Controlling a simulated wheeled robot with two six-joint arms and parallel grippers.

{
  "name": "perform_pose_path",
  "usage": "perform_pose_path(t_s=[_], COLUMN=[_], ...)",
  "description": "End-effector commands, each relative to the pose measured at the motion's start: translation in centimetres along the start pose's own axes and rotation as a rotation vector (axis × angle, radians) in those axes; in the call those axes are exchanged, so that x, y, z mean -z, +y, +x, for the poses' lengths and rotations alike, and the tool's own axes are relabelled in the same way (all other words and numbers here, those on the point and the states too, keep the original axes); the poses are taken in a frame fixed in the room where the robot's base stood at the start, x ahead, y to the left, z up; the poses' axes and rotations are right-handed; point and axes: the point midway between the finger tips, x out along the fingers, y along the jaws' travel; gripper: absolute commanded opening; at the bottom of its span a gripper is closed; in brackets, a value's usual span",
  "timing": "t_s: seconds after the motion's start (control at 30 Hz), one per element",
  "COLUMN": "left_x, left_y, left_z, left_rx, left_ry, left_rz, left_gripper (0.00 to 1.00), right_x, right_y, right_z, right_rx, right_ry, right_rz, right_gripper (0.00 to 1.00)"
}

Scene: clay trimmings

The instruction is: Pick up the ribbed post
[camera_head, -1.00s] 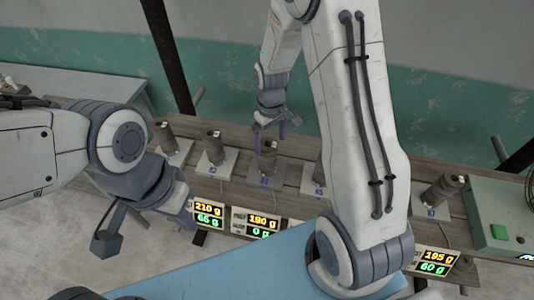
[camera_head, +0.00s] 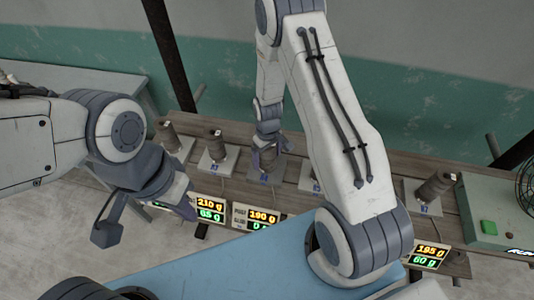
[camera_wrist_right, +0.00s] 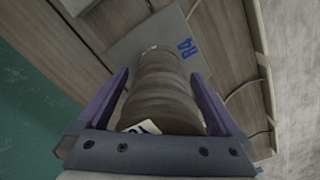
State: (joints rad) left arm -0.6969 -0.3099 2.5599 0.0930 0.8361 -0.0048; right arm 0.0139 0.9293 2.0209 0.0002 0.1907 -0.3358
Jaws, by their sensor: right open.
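A brown-grey ribbed post (camera_wrist_right: 161,90) stands on a light plate marked R4 (camera_wrist_right: 185,38) in the right wrist view. My right gripper (camera_wrist_right: 162,98) is open, with its two purple fingers on either side of the post. I cannot tell whether they touch it. In the head view my right gripper (camera_head: 268,158) is down at the middle plate (camera_head: 262,174) and hides much of the post there. My left gripper (camera_head: 148,216) is open and empty at the lower left, in front of the table.
Similar ribbed posts (camera_head: 217,145) stand on plates in a row along the wooden table, to both sides. Lit weight displays (camera_head: 209,210) line the front edge. A green box (camera_head: 490,215) and a fan (camera_head: 526,186) stand at the right end.

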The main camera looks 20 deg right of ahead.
Motion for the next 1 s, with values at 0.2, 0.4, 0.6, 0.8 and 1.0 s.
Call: perform_pose_path(t_s=[0.2, 0.4, 0.6, 0.8, 1.0], left_x=[0.0, 0.0, 0.0, 0.0, -0.1], left_y=[0.0, 0.0, 0.0, 0.0, -0.1], left_z=[0.0, 0.0, 0.0, 0.2, 1.1], left_rx=[0.000, 0.000, 0.000, 0.000, 0.000], left_ry=[0.000, 0.000, 0.000, 0.000, 0.000], left_rz=[0.000, 0.000, 0.000, -0.001, -0.002], left_gripper=[0.00, 0.00, 0.00, 0.00, 0.00], right_x=[0.0, 0.0, 0.0, 0.1, 0.2], right_y=[0.0, 0.0, 0.0, 0.0, 0.1], right_z=[0.0, 0.0, -0.1, -0.6, -2.6], right_rx=[0.000, 0.000, 0.000, -0.001, -0.002], right_ry=[0.000, -0.001, 0.001, 0.001, 0.006], right_rz=[0.000, 0.000, 0.000, 0.000, 0.000], right_gripper=[0.62, 0.00, 0.00, 0.00, 0.00])
